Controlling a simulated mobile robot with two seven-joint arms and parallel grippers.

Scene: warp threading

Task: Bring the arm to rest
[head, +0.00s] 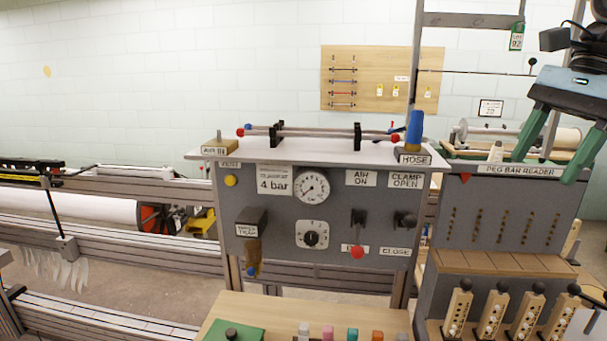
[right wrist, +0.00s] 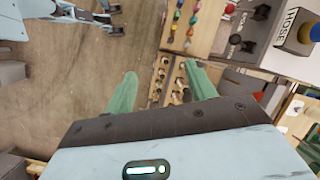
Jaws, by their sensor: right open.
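My right gripper (head: 546,167) hangs at the upper right of the head view, in front of the peg bar reader. Its two green fingers are spread apart with nothing between them. The right wrist view also shows the open, empty fingers (right wrist: 159,70), with wooden peg blocks and floor beyond them. A light blue and dark part of mine, seemingly the left arm's end, shows at the top left of the right wrist view; its jaws are too unclear to read. The left arm does not show in the head view.
The grey control panel (head: 284,225) with gauge, levers and blue hose fitting (head: 414,131) stands in the middle. The peg bar reader (head: 496,218) stands right of it, with several wooden peg blocks (head: 492,312) below. A grey upright frame (head: 416,60) rises left of my right gripper.

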